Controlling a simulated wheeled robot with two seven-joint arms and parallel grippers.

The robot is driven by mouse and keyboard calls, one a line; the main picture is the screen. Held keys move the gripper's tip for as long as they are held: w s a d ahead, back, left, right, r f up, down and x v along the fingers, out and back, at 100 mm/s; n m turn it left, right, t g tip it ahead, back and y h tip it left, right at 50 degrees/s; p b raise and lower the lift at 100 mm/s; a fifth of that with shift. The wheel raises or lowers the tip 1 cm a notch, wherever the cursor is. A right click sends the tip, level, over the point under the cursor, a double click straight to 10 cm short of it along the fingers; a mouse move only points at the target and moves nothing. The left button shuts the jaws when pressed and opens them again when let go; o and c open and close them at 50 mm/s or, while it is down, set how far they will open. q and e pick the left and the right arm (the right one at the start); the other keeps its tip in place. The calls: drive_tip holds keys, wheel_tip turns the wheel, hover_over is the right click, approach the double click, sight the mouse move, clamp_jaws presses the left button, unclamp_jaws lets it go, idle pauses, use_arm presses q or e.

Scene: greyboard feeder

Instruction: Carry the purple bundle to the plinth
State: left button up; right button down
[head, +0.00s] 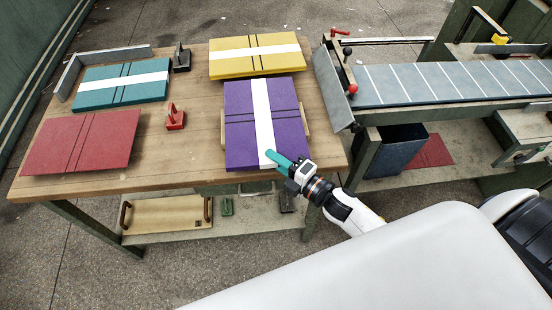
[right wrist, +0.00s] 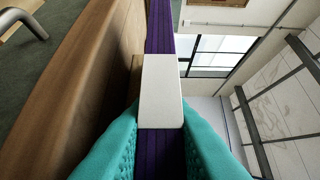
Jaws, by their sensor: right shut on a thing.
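The purple bundle (head: 289,113), with a white band and two dark lines, lies flat at the table's right front. A pale wooden block, seemingly the plinth (head: 306,120), shows from under it on both sides; whether they touch I cannot tell. My right gripper (head: 273,156), with teal fingers, is at the bundle's near edge. In the right wrist view my right gripper (right wrist: 160,118) is shut on that edge of the bundle (right wrist: 159,30), at the white band. My left gripper is not in view.
Yellow (head: 228,62), teal (head: 95,97) and red (head: 60,145) bundles lie on the wooden table (head: 180,150). A red stand (head: 175,117) and a black stand (head: 181,58) are left of the purple bundle. A feeder conveyor (head: 440,83) stands at right.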

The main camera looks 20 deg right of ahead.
drive_tip(key=c, duration=1.4)
unclamp_jaws()
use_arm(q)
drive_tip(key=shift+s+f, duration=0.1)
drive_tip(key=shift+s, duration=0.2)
use_arm(e)
drive_tip(key=shift+o, duration=0.4)
drive_tip(key=shift+r, duration=0.1)
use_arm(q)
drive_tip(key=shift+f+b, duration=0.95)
use_arm(e)
drive_tip(key=v, duration=1.2)
